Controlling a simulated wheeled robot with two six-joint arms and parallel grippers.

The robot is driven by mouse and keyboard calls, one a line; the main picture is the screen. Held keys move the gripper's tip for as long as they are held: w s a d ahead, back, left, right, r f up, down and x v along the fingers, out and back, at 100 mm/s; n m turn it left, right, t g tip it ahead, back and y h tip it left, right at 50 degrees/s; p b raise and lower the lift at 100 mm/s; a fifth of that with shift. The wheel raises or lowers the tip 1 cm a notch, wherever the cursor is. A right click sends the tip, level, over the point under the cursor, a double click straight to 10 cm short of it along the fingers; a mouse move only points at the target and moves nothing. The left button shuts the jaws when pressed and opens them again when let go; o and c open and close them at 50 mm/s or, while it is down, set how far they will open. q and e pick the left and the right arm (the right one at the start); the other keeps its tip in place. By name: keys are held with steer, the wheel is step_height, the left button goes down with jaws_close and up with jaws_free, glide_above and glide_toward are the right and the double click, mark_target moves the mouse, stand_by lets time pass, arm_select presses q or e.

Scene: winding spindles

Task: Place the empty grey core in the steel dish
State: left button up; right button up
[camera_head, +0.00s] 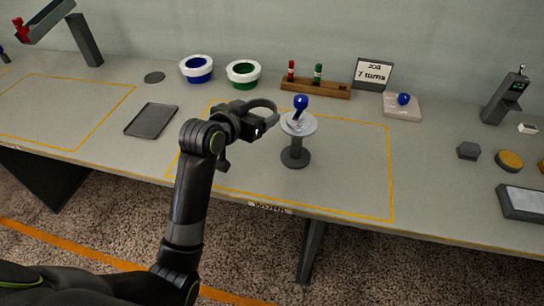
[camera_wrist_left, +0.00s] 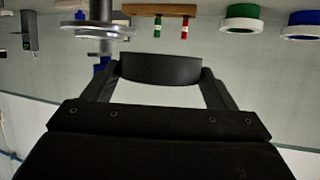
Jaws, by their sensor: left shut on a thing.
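My left gripper (camera_head: 257,116) is shut on a dark grey ring, the empty grey core (camera_head: 264,104), held above the table just left of the spindle. In the left wrist view the core (camera_wrist_left: 160,69) shows as a curved dark band between the two fingers. No thread shows on its visible side. I cannot surely pick out the steel dish; a flat, dark grey round piece (camera_head: 154,77) lies at the back left. My right gripper is not in view.
A spindle (camera_head: 296,152) with a silver disc and blue-knobbed part stands close right of the gripper. A dark tray (camera_head: 151,120) lies left. Blue (camera_head: 197,69) and green (camera_head: 243,74) white-rimmed spools and a wooden rack (camera_head: 315,88) stand behind.

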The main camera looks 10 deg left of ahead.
mark_target(258, 165)
arm_select(q)
step_height(258, 165, down, 16)
steer(key=shift+f, duration=0.15)
steer(key=shift+f+b, duration=0.1)
steer(key=shift+b, duration=0.2)
steer(key=o, duration=0.9)
